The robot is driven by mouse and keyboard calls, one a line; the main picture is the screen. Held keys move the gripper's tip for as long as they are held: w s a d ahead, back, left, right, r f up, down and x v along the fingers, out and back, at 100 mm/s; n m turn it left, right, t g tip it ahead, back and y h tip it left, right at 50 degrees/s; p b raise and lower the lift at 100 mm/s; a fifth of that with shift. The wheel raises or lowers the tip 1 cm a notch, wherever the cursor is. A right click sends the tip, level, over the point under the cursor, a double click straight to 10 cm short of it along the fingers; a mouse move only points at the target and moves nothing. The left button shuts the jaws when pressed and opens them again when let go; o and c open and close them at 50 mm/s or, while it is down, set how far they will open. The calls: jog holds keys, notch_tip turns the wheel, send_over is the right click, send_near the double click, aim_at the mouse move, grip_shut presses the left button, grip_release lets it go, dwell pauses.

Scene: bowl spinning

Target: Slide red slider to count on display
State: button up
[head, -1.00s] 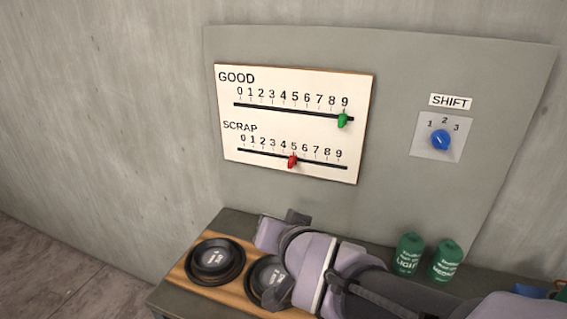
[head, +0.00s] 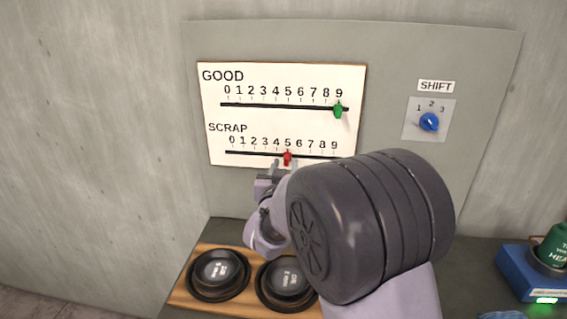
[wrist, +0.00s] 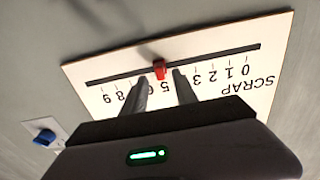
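The red slider (head: 287,158) sits on the SCRAP track (head: 251,153) at about 5. It also shows in the wrist view (wrist: 159,69), where the board appears upside down. My gripper (head: 284,166) is at the SCRAP scale, and in the wrist view its fingers (wrist: 159,78) are apart, one on each side of the red slider, with a gap to it. The green slider (head: 338,110) stands at 9 on the GOOD track. A small lit green display (head: 546,300) is on a blue device (head: 520,275) at the right; I cannot read its number.
A blue SHIFT knob (head: 429,122) is right of the white board (head: 215,80). Two dark round pieces (head: 218,270) (head: 285,280) rest on a wooden strip on the bench. A green container (head: 556,245) stands on the blue device. My arm covers the middle of the bench.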

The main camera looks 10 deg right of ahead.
aim_at(287, 160)
jog(key=shift+x, duration=1.4)
jog(key=shift+a, duration=0.1)
jog(key=shift+c, duration=0.2)
grip_shut()
